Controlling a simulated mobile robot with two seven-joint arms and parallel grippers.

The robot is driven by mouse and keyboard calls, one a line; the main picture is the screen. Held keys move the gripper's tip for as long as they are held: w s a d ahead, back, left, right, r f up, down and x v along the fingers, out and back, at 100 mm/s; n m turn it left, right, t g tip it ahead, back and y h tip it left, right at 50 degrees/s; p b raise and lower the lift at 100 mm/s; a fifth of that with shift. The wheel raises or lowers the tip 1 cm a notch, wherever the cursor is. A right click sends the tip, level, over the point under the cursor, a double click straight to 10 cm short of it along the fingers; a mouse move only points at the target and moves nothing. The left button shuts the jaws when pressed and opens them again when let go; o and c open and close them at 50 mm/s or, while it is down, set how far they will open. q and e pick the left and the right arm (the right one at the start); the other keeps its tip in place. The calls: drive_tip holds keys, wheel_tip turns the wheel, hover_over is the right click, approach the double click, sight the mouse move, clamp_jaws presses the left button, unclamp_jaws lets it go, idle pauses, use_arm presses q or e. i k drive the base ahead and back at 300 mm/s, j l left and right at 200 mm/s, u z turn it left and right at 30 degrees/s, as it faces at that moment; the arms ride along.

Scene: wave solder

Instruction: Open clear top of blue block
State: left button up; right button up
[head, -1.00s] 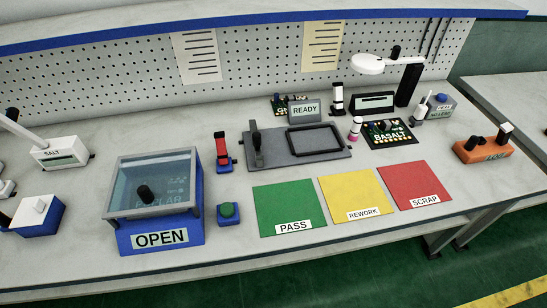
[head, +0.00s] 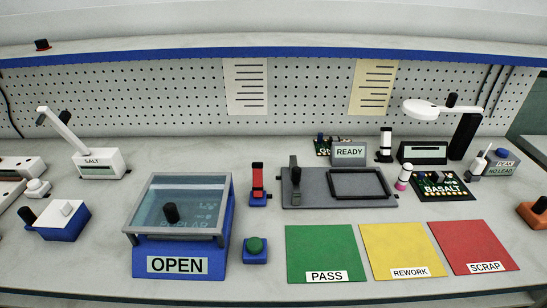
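The blue block (head: 146,258) stands at the left front of the bench, with an "OPEN" label on its front. Its clear top (head: 195,197) is a see-through panel in a grey frame with a black knob (head: 171,212) on it. The top lies over the block and looks closed. A green board shows faintly through the panel, with lettering only partly readable. Neither of my grippers is in the head view.
A blue box with a green button (head: 255,245) sits just right of the block, and a red-handled clamp (head: 258,180) behind it. Green (head: 322,250), yellow (head: 402,246) and red (head: 472,243) mats lie to the right. A blue-and-white box (head: 62,220) stands left.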

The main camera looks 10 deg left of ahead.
sight(170, 210)
drive_tip(key=k+j+u, duration=0.1)
drive_tip(key=j+u, duration=0.15)
drive_tip(key=u, duration=0.25)
drive_tip(key=j+u, duration=0.25)
drive_tip(key=u, duration=0.2)
